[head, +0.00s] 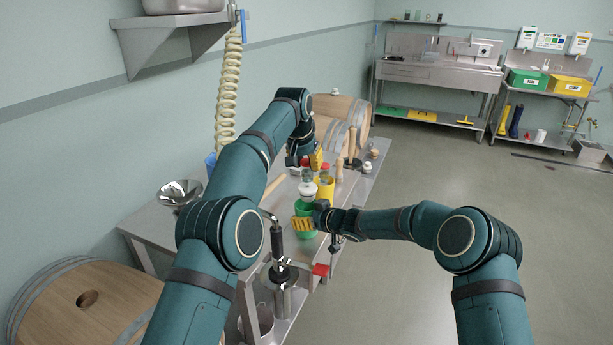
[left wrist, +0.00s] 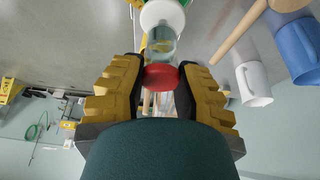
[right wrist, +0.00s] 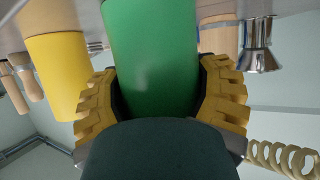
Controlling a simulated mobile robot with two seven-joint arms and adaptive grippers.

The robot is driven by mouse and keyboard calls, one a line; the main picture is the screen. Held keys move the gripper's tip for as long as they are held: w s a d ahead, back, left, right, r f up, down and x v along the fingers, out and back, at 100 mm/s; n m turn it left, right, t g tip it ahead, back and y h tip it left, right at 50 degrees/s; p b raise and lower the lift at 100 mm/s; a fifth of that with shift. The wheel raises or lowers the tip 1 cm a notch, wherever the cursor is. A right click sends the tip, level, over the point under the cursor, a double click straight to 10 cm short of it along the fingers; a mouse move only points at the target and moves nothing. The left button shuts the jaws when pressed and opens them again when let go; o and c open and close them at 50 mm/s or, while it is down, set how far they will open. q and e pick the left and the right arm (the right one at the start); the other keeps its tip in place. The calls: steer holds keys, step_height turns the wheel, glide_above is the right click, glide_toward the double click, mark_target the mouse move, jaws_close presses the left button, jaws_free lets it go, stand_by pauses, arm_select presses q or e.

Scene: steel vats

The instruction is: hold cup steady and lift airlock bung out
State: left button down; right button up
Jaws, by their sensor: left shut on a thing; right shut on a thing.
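A green cup (head: 304,223) stands near the front edge of the steel table. My right gripper (head: 303,222) is shut around its side, and the cup's green wall (right wrist: 150,60) fills the space between the fingers in the right wrist view. My left gripper (head: 312,162) is above the cup, shut on the airlock. In the left wrist view the airlock's red cap (left wrist: 162,77) sits between the fingers, with its clear body (left wrist: 162,42) and the white bung (left wrist: 161,14) beyond. The bung (head: 308,188) shows at the cup's mouth; I cannot tell whether it is seated or clear.
A yellow cup (head: 325,187) stands just behind the green one. A black-handled tool (head: 277,240) stands near the front. Open floor lies to the right.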

arm_select(q)
steer(key=shift+r, duration=0.8)
steer(key=shift+s, duration=0.1)
arm_select(e)
steer(key=o, duration=1.2)
